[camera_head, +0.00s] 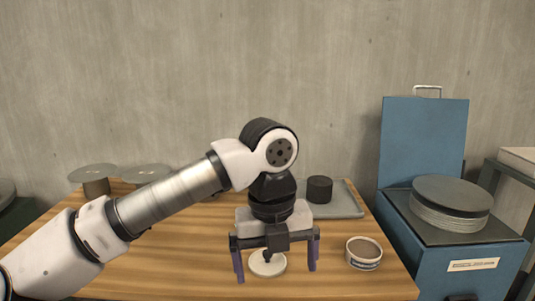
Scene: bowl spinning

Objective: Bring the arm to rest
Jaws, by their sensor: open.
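My gripper (276,265) hangs downward over the front middle of the wooden table, with its two purple fingers spread apart. It is open, and nothing shows held in it. My arm reaches in from the lower left, bends at the elbow and points down at the wrist. A small round white piece (267,264) shows between and behind the fingers; I cannot tell whether the gripper touches it. A white bowl with a grey-brown top (364,254) stands on the table to the right, apart from the gripper.
A grey tray (345,202) with a dark cylinder (319,189) lies at the table's back right. Two discs on stands (93,174) (146,175) are at the back left. A blue box (436,262) with an open lid and stacked discs (450,203) stands right of the table.

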